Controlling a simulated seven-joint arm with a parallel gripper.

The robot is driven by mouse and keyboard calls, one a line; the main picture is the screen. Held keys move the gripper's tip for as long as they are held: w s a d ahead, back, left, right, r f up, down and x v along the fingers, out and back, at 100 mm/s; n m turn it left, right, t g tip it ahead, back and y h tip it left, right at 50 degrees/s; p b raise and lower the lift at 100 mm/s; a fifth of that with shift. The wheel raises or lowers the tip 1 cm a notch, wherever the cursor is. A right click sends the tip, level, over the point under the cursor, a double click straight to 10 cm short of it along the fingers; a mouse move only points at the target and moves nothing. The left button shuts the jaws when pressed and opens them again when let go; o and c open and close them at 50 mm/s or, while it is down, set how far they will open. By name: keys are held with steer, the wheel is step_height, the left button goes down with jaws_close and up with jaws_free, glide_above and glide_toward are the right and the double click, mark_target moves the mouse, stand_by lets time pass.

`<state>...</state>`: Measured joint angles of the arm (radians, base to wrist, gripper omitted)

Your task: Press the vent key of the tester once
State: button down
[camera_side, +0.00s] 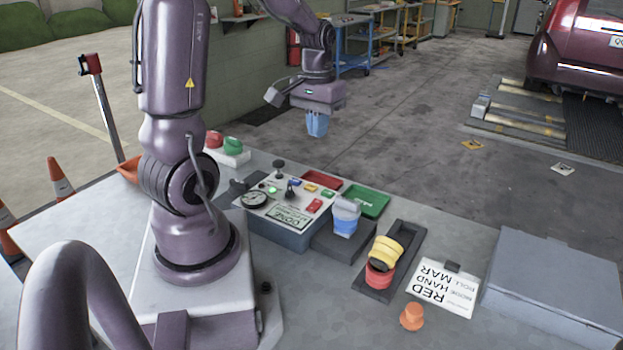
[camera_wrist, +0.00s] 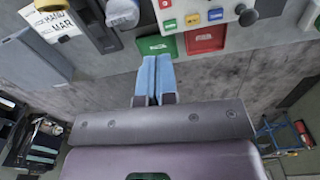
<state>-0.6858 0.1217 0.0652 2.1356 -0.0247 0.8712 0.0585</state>
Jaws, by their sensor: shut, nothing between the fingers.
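The tester (camera_side: 285,235) is a grey box with a pale panel on the bench. Its panel carries a round gauge (camera_side: 254,200), a lit green lamp (camera_side: 272,190), a black lever and a row of blue (camera_side: 294,183), yellow (camera_side: 311,187) and green (camera_side: 327,194) keys, with a larger red key (camera_side: 314,206) below. I cannot read which key is vent. My gripper (camera_side: 317,134) has blue fingers, shut and empty, high above and behind the tester. In the wrist view the fingertips (camera_wrist: 154,58) point toward the green tray, apart from the keys at the top edge.
Red (camera_side: 322,184) and green (camera_side: 367,202) trays lie behind the tester. A blue-and-white container (camera_side: 346,218) stands to its right, then a dark tray with red and yellow pieces (camera_side: 381,262). A black knob (camera_side: 279,164) rises at the tester's back.

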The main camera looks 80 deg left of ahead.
steer(key=n, duration=0.1)
glide_above(311, 187)
steer(key=s+d, duration=0.1)
step_height(311, 187, down, 4)
steer(key=shift+w+a+r, duration=0.25)
steer(key=shift+w+a, duration=0.3)
step_height(311, 187, down, 14)
